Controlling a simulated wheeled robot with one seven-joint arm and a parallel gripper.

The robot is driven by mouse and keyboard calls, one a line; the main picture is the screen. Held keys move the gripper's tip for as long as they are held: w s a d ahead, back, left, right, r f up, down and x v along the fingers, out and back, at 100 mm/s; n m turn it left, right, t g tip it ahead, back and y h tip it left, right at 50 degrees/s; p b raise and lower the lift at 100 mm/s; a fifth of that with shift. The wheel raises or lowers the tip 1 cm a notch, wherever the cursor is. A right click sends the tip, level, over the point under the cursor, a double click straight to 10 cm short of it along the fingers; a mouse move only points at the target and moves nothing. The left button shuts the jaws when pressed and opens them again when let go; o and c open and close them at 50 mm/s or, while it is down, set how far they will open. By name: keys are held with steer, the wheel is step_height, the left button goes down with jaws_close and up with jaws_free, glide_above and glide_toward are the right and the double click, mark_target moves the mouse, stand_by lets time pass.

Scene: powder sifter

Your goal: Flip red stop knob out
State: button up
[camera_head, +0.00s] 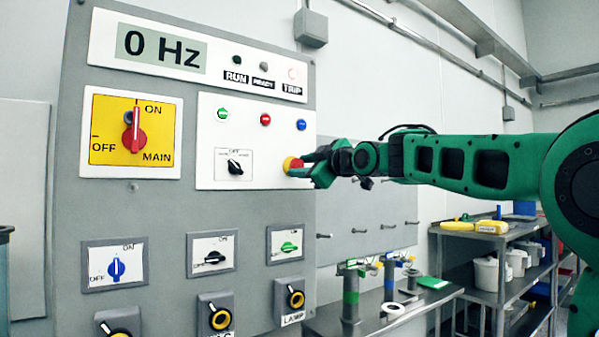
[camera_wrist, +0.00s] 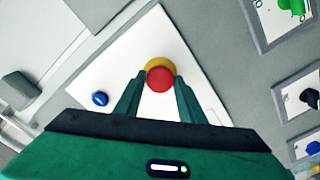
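The red stop knob (camera_wrist: 161,79) is a round red button on a yellow collar (camera_wrist: 158,64). In the head view the knob (camera_head: 289,164) is at the right edge of the white control plate, partly covered by my fingers. My gripper (camera_head: 306,166) reaches it from the right. In the wrist view my gripper (camera_wrist: 160,80) has its two green fingers parted, one on each side of the knob, with the tips very close to it. I cannot tell whether they press on it.
The white plate (camera_head: 205,140) also carries green, red and blue buttons and a black selector (camera_head: 234,167). A red main switch (camera_head: 134,137) on yellow is at the left. The display (camera_head: 160,50) reads 0 Hz. Labelled switches sit below. A shelf (camera_head: 500,292) stands at the right.

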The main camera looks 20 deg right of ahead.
jaws_close()
steer(key=shift+s+d, duration=0.15)
steer(key=shift+s, duration=0.4)
steer(key=o, duration=1)
jaws_free()
steer(key=shift+c, duration=0.2)
steer(key=shift+s+d, duration=0.1)
steer(key=shift+s, duration=0.05)
steer(key=v, duration=1)
steer(key=shift+s, duration=0.2)
